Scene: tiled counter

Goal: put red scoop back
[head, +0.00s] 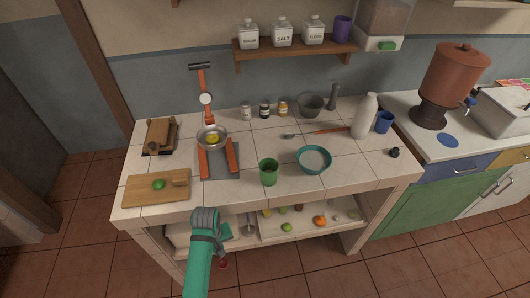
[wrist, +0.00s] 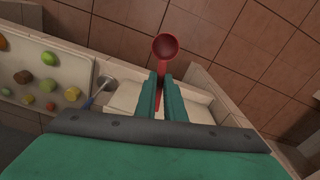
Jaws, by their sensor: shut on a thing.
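My gripper (wrist: 166,84) is shut on the red scoop (wrist: 166,46). The teal fingers close on the scoop's handle, and its round bowl points out beyond the fingertips, over the floor tiles. In the head view, a small part of the red scoop (head: 223,264) shows beside my teal arm, in front of the counter and below its top. The rest of the scoop and the fingers are hidden there. A pale, empty-looking compartment (wrist: 126,94) of the lower shelf lies behind the fingers in the wrist view; my gripper hides part of it.
A metal utensil with a blue handle (wrist: 97,95) lies beside that compartment. A pale tray (head: 275,232) of fruit and vegetables occupies the lower shelf to the right. The counter edge is above; on top stand a green cup (head: 268,172), a teal bowl (head: 313,160) and a cutting board (head: 140,193).

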